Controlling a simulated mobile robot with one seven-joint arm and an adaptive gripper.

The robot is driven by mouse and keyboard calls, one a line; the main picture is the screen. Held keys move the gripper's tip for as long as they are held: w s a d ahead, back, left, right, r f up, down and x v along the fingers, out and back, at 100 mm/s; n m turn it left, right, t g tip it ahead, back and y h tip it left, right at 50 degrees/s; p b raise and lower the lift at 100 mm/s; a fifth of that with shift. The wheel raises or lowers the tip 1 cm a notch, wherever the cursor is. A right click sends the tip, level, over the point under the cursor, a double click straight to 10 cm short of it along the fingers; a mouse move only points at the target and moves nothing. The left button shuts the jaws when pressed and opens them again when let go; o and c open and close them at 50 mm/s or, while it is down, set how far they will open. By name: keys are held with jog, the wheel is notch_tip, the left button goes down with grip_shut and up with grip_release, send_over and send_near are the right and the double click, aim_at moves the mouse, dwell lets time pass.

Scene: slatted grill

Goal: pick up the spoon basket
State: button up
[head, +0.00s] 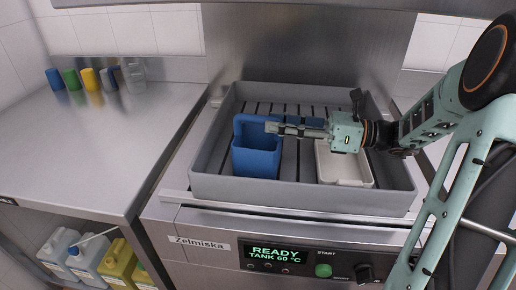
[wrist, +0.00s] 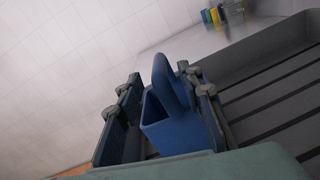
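A blue basket (head: 255,163) with a raised back stands upright at the left of the grey slatted tray (head: 300,195). No spoons show in it. My gripper (head: 272,127) reaches in from the right at the height of the basket's upper part. In the wrist view the blue basket (wrist: 168,130) lies between my two fingers (wrist: 160,75). The fingers are apart, with a gap showing on the left side of the basket. The right finger is close to the basket; I cannot tell whether it touches. The lower basket is hidden in the wrist view.
A white basket (head: 343,168) stands in the tray under my gripper body. The tray's raised walls surround both baskets. A steel counter (head: 115,140) at the left is mostly clear, with several coloured cups (head: 90,79) at its back. Jugs (head: 90,258) stand below it.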

aim_at(260, 119)
jog(key=x, duration=0.4)
jog(key=shift+w+a+r+b, duration=0.15)
jog(key=shift+a+b, duration=0.15)
jog(key=shift+a, duration=0.1)
jog(key=shift+c, duration=0.4)
grip_shut()
